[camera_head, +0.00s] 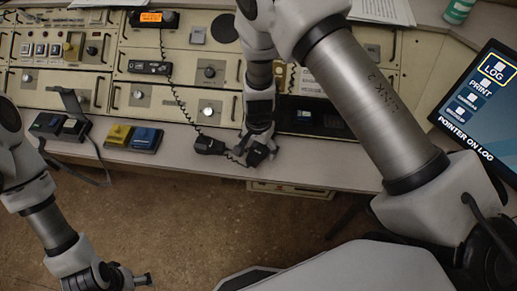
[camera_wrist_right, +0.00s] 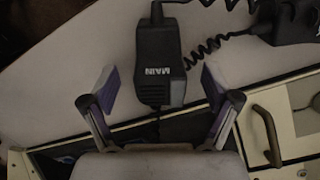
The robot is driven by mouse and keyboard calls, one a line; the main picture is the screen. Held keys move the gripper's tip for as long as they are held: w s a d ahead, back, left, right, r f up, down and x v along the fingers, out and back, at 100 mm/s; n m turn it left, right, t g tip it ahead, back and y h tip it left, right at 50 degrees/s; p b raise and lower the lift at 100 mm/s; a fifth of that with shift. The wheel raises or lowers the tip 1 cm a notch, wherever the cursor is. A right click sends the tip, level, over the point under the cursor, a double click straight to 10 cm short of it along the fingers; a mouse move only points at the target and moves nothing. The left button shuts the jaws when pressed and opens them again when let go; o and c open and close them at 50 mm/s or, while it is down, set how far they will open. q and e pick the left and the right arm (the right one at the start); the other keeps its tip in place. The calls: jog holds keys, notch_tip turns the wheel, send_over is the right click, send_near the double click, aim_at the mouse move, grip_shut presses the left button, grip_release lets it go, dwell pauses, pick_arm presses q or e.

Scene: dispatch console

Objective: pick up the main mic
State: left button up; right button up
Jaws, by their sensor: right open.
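The main mic (camera_wrist_right: 160,62) is a black hand mic with a white MAIN label. In the right wrist view it lies between and beyond the spread fingers of my right gripper (camera_wrist_right: 158,92), with a visible space on each side. In the head view my right gripper (camera_head: 260,152) is open over the desk's front edge and mostly hides this mic. My left gripper (camera_head: 138,279) is low at the left, over the floor and away from the desk; its finger opening is unclear.
Another black handset (camera_head: 210,145) lies just left of my right gripper, with a coiled cord (camera_head: 182,105) beside it. Yellow and blue boxes (camera_head: 146,139) stand further left. A monitor (camera_head: 484,108) at right reads POINTER ON LOG. Console panels (camera_head: 60,92) line the back.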

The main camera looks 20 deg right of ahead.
jog(key=shift+w+f, duration=0.2)
jog(key=shift+f, duration=0.2)
jog(key=shift+s+r, duration=0.15)
jog(key=shift+s, duration=0.1)
jog(key=c, duration=1.4)
jog(key=shift+o, duration=0.2)
jog(key=shift+r, duration=0.1)
